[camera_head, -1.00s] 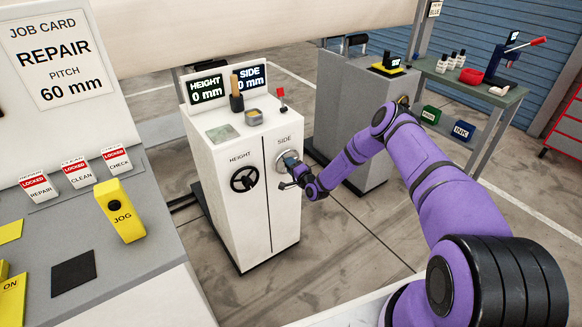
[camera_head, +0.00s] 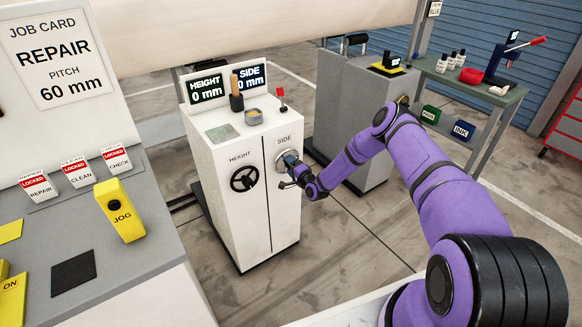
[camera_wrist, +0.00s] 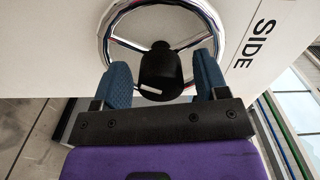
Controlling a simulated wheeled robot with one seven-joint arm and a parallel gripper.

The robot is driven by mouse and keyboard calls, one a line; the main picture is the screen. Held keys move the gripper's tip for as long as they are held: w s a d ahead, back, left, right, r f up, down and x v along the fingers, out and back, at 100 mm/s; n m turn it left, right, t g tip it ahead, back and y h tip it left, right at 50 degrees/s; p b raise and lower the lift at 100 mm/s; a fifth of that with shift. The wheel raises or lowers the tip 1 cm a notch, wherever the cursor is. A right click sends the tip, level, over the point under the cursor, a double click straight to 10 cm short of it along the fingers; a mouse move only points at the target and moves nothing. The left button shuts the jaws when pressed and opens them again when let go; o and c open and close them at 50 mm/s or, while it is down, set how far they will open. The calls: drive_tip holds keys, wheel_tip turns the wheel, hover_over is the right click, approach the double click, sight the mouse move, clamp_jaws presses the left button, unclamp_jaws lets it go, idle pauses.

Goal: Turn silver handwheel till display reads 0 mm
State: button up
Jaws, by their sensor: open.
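The silver handwheel (camera_wrist: 105,36) has a chrome rim, spokes and a black hub (camera_wrist: 160,68). It is on the cabinet front beside the word SIDE, and it shows partly behind my gripper in the head view (camera_head: 281,161). My gripper (camera_wrist: 163,72) is open, with one blue padded finger on each side of the hub and gaps between. I cannot tell whether the fingers touch the spokes. The SIDE display (camera_head: 250,78) reads 0 mm, its digit partly behind a wooden-handled tool. The HEIGHT display (camera_head: 206,90) reads 0 mm.
A black HEIGHT handwheel (camera_head: 244,179) is to the left on the same white cabinet (camera_head: 225,225). A wooden-handled tool (camera_head: 236,95), a small cup (camera_head: 253,117) and a red-tipped lever (camera_head: 281,98) are on top. A grey cabinet (camera_head: 335,115) stands close behind my arm.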

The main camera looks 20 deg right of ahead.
drive_tip(key=v, duration=1.1)
drive_tip(key=shift+w, duration=0.1)
